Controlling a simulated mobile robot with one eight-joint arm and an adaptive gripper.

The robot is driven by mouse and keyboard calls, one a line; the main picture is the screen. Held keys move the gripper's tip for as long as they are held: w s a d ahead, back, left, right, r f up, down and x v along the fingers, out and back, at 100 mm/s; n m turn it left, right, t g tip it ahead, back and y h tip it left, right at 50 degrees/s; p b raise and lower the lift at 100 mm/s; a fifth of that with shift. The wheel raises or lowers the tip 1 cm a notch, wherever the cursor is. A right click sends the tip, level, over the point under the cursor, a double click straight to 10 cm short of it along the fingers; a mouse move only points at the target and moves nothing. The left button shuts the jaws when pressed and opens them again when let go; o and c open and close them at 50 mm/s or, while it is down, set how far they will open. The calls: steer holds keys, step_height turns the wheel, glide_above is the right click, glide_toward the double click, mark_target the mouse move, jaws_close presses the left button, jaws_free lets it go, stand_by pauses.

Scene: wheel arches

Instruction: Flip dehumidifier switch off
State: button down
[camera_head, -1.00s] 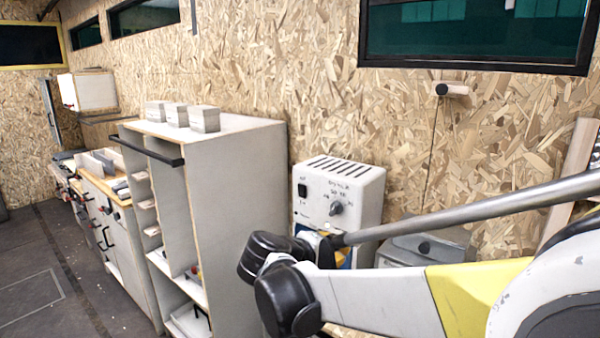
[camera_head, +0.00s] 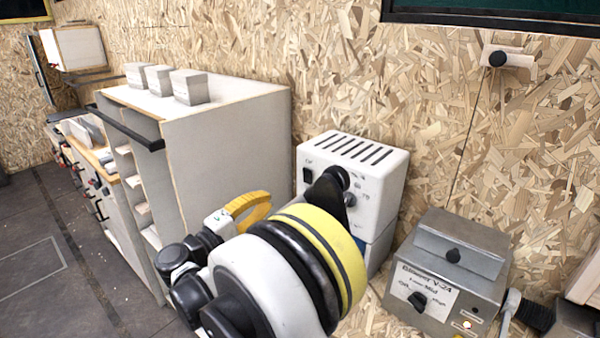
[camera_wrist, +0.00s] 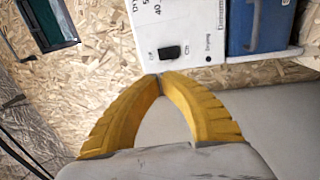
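The dehumidifier (camera_head: 375,170) is a white box with slots on top, standing against the chipboard wall. Its black rocker switch (camera_head: 307,175) is on the left of the front face. My arm hides part of that face and a dark knob. In the wrist view the switch (camera_wrist: 170,52) lies just beyond the fingertips, on the white panel (camera_wrist: 205,22), beside small on/off lettering. My gripper (camera_wrist: 160,76) has yellow fingers whose tips meet, with nothing between them. In the head view my gripper (camera_head: 266,198) is left of and below the switch, apparently apart from it.
A tall pale cabinet (camera_head: 225,140) with several grey blocks (camera_head: 190,87) on top stands left of the dehumidifier. A grey metal box (camera_head: 445,270) with a dial is at right. A blue container (camera_wrist: 262,25) shows in the wrist view. The floor (camera_head: 40,250) at left is clear.

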mark_target(305, 169)
steer(key=b+x, duration=0.3)
steer(key=x, duration=1)
steer(key=shift+w+f+b, duration=0.1)
steer(key=shift+w+b, duration=0.05)
steer(key=shift+b, duration=0.25)
steer(key=shift+w+d, duration=0.3)
steer(key=shift+w, duration=0.1)
steer(key=shift+w+d+r, duration=0.25)
steer(key=shift+w+r, duration=0.1)
steer(key=shift+s, duration=0.1)
